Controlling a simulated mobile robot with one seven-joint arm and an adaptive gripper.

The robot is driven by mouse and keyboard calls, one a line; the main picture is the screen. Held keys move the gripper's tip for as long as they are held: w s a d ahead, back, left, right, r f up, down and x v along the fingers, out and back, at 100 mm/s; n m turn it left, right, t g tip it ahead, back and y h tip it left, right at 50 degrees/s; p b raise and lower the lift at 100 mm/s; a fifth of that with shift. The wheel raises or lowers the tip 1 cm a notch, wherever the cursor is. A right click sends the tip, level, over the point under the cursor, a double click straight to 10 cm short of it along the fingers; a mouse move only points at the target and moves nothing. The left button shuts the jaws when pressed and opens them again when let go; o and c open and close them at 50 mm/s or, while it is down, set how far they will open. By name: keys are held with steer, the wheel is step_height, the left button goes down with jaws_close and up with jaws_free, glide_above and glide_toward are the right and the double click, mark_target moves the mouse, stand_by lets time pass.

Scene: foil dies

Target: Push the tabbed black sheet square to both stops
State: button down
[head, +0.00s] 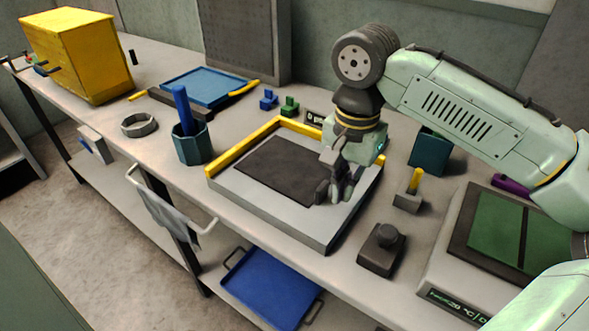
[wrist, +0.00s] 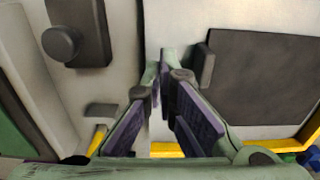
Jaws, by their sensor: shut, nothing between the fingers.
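The black sheet (head: 279,170) lies flat on a pale grey plate (head: 268,212) with yellow stops along its left edge (head: 240,148) and back edge (head: 302,129). A strip of bare plate shows between the sheet and each stop. In the wrist view the sheet (wrist: 262,80) has a raised dark tab (wrist: 205,66) at its left edge, and a yellow stop (wrist: 285,148) runs below it. My gripper (head: 335,198) is low over the plate at the sheet's right side. In the wrist view its fingertips (wrist: 161,72) are shut and empty, just left of the tab, seemingly apart from it.
A dark block with a knob (head: 381,249) and a small block with a yellow peg (head: 408,195) stand right of the plate. A teal cup (head: 193,146) with a blue stick stands to its left. The bench's front edge runs close by.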

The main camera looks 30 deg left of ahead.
mark_target(325, 187)
steer(key=shift+f+b, duration=0.35)
steer(key=shift+f, duration=0.5)
steer(key=shift+p, duration=0.35)
stand_by(1.0)
steer(key=shift+a, duration=0.15)
steer(key=shift+a+p, duration=0.7)
steer(key=shift+a, duration=1.25)
steer(key=shift+d, duration=0.1)
